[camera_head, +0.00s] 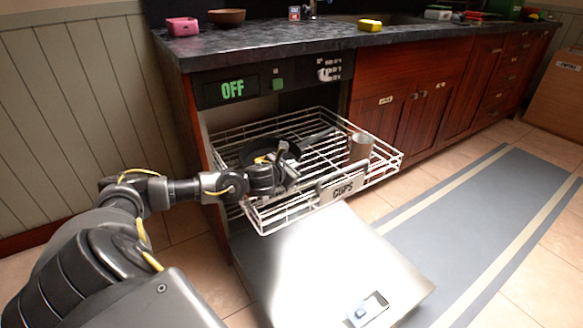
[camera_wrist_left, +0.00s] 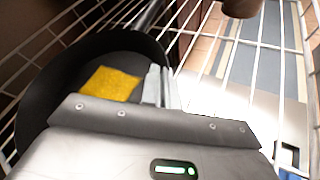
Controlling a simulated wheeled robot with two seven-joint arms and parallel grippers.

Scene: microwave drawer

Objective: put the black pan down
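The black pan (camera_head: 268,150) lies in or just above the pulled-out white wire rack (camera_head: 260,228), its handle pointing right and back. I cannot tell whether its base touches the wires. My left gripper (camera_head: 287,160) is at the pan's near rim. In the left wrist view the two grey fingers (camera_wrist_left: 163,86) are close together at the rim of the pan (camera_wrist_left: 45,100), one on each side, and appear shut on it. A yellow patch (camera_wrist_left: 110,84) shows against the pan's inside; I cannot tell what it is. My right gripper is not in view.
A greyish cup (camera_head: 361,147) stands at the rack's right. The rack's front carries a "CUPS" label (camera_head: 343,188). The lowered door (camera_head: 320,260) lies below. The dark counter (camera_head: 260,42) above holds a pink item (camera_head: 183,26), a brown bowl (camera_head: 227,17) and a yellow item (camera_head: 370,25).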

